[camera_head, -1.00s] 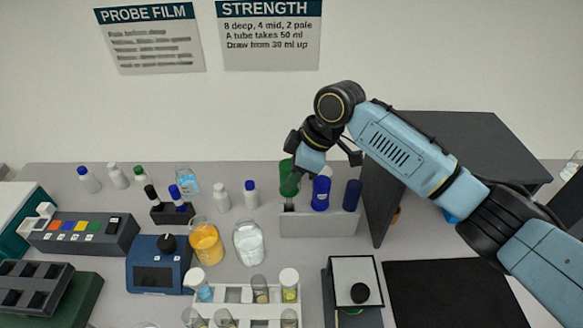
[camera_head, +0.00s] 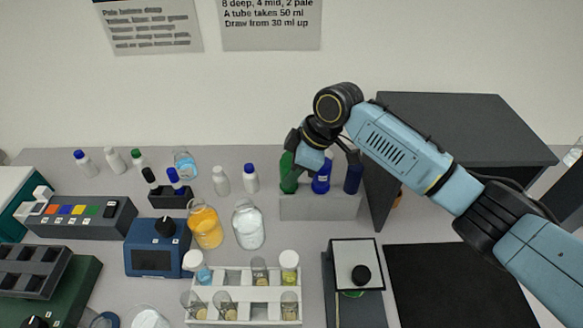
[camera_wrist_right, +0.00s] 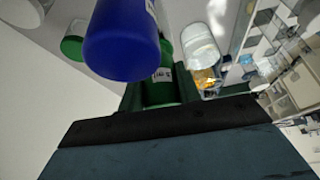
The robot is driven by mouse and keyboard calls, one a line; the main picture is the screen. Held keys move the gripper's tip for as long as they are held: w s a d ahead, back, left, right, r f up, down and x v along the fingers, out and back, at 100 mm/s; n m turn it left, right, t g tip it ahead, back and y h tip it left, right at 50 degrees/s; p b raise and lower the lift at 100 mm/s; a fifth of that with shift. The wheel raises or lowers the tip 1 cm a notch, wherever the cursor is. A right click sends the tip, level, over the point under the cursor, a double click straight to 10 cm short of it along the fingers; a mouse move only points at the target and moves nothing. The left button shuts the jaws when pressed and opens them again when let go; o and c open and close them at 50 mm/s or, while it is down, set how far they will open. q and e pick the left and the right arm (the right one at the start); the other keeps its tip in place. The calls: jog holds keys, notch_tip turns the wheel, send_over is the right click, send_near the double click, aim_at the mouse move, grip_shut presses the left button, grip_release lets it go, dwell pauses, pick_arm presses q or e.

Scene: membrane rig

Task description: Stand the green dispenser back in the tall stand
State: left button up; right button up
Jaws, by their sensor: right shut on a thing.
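The green dispenser (camera_head: 287,176) is upright at the left end of the tall grey stand (camera_head: 320,208). Its lower end meets the stand's top edge; how deep it sits is hard to tell. My right gripper (camera_head: 298,160) is shut on it, coming from above and the right, and hides part of it. In the right wrist view the green dispenser (camera_wrist_right: 160,90) shows a white label between the jaws, partly behind a blue dispenser (camera_wrist_right: 122,42). Two blue dispensers, one brighter (camera_head: 321,178) and one darker (camera_head: 353,175), stand in the same stand. My left gripper is out of view.
A dark panel (camera_head: 384,190) stands close right of the stand. A clear jar (camera_head: 248,225) and an orange jar (camera_head: 205,226) stand to its left. A white tube rack (camera_head: 240,305) and a lidded box (camera_head: 356,260) are in front. Bare grey table lies before the stand.

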jog(key=shift+f, duration=0.4)
dwell(0.5)
jog(key=o, duration=1.2)
jog(key=shift+c, duration=0.2)
jog(key=v, duration=1.3)
jog(key=shift+d+r, duration=0.1)
jog(key=shift+r, duration=0.1)
